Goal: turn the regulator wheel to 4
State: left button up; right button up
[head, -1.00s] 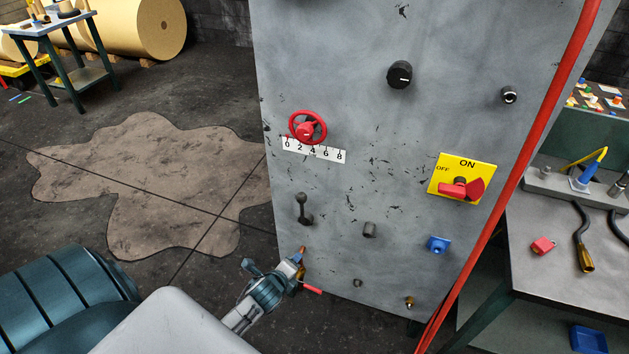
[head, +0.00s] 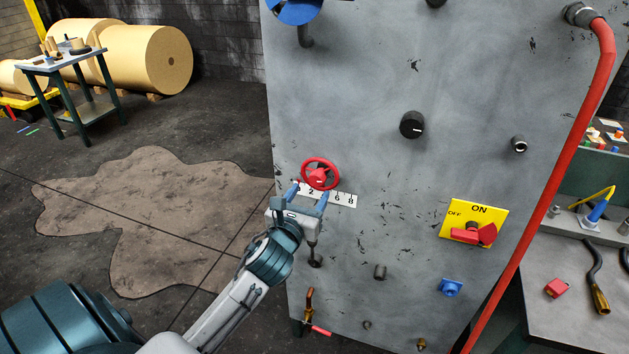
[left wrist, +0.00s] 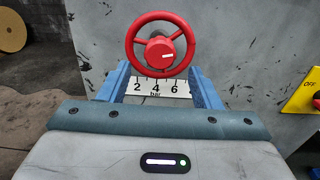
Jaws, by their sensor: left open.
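The red regulator wheel (head: 320,174) is mounted on the grey panel, above a white number scale (head: 342,200). In the left wrist view the wheel (left wrist: 160,45) has a red hub with a white mark pointing right. In the left wrist view the fingers (left wrist: 158,86) stand on either side of the wheel's lower part, with nothing clearly held. My right gripper is out of view.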

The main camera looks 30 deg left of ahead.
aim_at(316, 183)
pick_arm(q)
jog(key=shift+p+x, duration=0.45)
jog(key=shift+x, duration=1.75)
jog(key=shift+c, duration=0.5)
jog(key=c, duration=0.9)
jog(key=shift+n, duration=0.4)
